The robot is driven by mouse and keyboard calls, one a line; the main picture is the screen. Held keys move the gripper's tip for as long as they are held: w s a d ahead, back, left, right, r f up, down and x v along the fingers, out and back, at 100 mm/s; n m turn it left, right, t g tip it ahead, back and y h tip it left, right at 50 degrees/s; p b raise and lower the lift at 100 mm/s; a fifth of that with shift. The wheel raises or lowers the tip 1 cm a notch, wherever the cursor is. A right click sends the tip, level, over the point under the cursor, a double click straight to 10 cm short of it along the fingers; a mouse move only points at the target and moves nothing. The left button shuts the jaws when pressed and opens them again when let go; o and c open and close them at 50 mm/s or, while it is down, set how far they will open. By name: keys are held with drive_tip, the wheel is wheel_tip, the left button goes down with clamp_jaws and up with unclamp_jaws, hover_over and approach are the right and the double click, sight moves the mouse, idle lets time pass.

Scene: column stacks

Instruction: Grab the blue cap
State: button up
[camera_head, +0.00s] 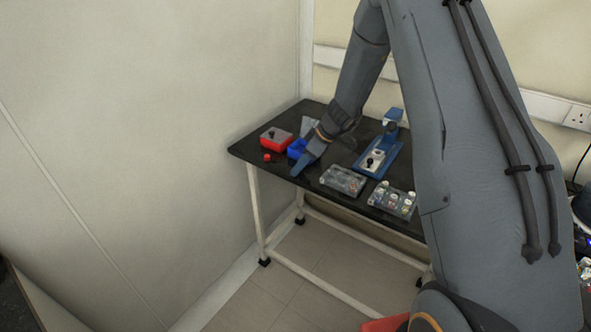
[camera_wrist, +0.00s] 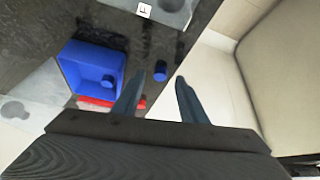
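A small blue cap (camera_wrist: 160,70) lies on the black table in the wrist view, beside a blue box and near the table edge. It appears just beyond the gap between the fingertips of my gripper (camera_wrist: 160,79). The two fingers are apart with nothing between them. In the head view my gripper (camera_head: 305,165) points down at the front left of the table, and the cap is hidden there. The blue box (camera_wrist: 80,58) has a dark blue round piece inside; it also shows in the head view (camera_head: 293,153), partly covered by my gripper.
A red box (camera_head: 270,140) and a small red cap (camera_head: 267,157) are at the table's left end. A blue stand (camera_head: 388,152) stands right of my gripper. Two clear trays, one here (camera_head: 343,180) and one holding several caps (camera_head: 392,200), are along the front.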

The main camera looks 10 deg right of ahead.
drive_tip(key=shift+w+a+f, duration=0.2)
drive_tip(key=shift+a+f, duration=0.05)
drive_tip(key=shift+f, duration=0.3)
clamp_jaws()
